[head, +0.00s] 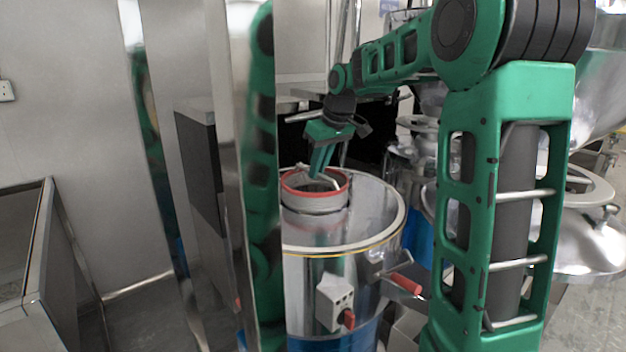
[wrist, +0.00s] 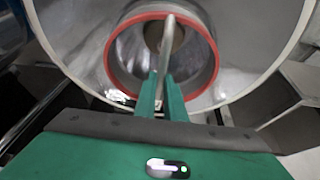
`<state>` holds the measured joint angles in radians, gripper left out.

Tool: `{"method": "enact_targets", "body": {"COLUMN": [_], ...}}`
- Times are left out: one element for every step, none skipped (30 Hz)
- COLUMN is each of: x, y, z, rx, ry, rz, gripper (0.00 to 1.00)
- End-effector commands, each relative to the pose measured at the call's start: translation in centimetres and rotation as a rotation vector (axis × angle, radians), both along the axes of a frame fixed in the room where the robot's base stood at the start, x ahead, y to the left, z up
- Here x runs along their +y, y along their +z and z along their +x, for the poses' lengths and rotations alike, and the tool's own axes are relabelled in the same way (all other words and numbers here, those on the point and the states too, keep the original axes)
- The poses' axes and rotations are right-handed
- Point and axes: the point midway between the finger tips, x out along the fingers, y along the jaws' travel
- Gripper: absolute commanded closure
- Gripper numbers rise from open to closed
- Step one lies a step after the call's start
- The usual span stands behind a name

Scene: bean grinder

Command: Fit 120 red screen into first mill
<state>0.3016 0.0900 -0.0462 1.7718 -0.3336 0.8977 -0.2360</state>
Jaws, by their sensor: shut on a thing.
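The red screen (head: 316,204) is a short pale cylinder with a red rim and a bar handle across its top. My gripper (head: 322,173) is shut on that bar from above. In the wrist view the fingers (wrist: 167,92) pinch the bar, and the red rim (wrist: 113,72) circles beneath them. The first mill (head: 350,268) is a shiny steel drum with a wide pale rim and a blue base. The screen is upright at the mill's open top, left of its middle. I cannot tell how far its lower end is inside.
A switch box (head: 335,302) and a red-handled spout (head: 402,284) stick out from the mill's front. A tall steel panel (head: 229,120) stands close on the left. Other steel machines (head: 580,220) stand at the right.

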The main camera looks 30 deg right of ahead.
Motion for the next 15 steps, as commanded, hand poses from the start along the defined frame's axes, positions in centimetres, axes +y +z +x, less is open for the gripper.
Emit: {"method": "enact_targets", "body": {"x": [0.1, 0.1, 0.1, 0.1, 0.1, 0.1, 0.1, 0.1, 0.1, 0.2, 0.2, 0.2, 0.2, 0.2, 0.2], "y": [-0.8, -1.2, -1.8, -2.2, -2.4, -2.6, -2.7, -2.6, -2.6, -2.6, -2.6, -2.6, -2.6, -2.6, -2.6], "z": [-0.1, 0.0, 0.0, 0.0, 0.0, 0.0, 0.0, 0.0, 0.1, 0.1, 0.1, 0.1, 0.1, 0.0, 0.0], "rx": [0.004, 0.003, 0.002, 0.003, 0.002, 0.001, 0.0, -0.001, -0.001, -0.002, -0.002, -0.001, -0.001, -0.001, 0.0], "ry": [0.0, 0.0, 0.001, 0.002, 0.002, 0.001, 0.002, 0.002, 0.002, 0.002, 0.003, 0.003, 0.003, 0.003, 0.003], "rz": [0.001, 0.002, 0.001, 0.001, 0.001, 0.0, 0.0, -0.001, -0.001, 0.0, -0.001, -0.001, 0.0, 0.0, 0.0], "gripper": [1.0, 1.0, 1.0, 1.0, 1.0, 1.0, 1.0, 1.0, 1.0, 1.0, 1.0, 0.88, 0.81, 0.74, 0.72]}}
